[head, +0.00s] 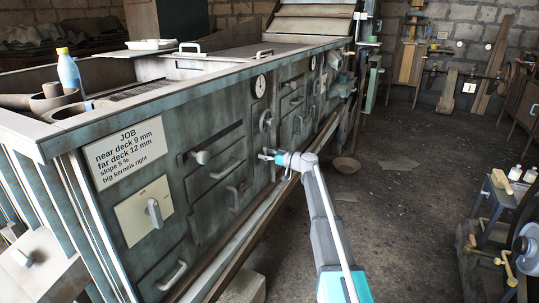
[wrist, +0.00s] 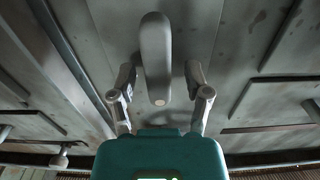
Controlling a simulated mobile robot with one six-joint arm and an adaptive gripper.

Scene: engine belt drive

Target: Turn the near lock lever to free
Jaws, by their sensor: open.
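A grey rounded lever (wrist: 155,55) on the machine's flat green-grey panel fills the upper middle of the wrist view. My gripper (wrist: 160,88) is open, with one finger on each side of the lever's pale-spotted end. Gaps show between the lever and both fingers. In the head view my gripper (head: 266,155) is at the machine's long side, just below a grey lever or knob (head: 265,121). I cannot tell whether this is the same lever as in the wrist view. No free or locked marking is readable.
The long machine (head: 225,125) carries a JOB card (head: 126,147), a dial lever (head: 154,211), a knob (head: 201,157), pull handles and a round gauge (head: 260,86). A blue bottle (head: 69,75) stands on top. A bowl (head: 345,165) lies on the floor.

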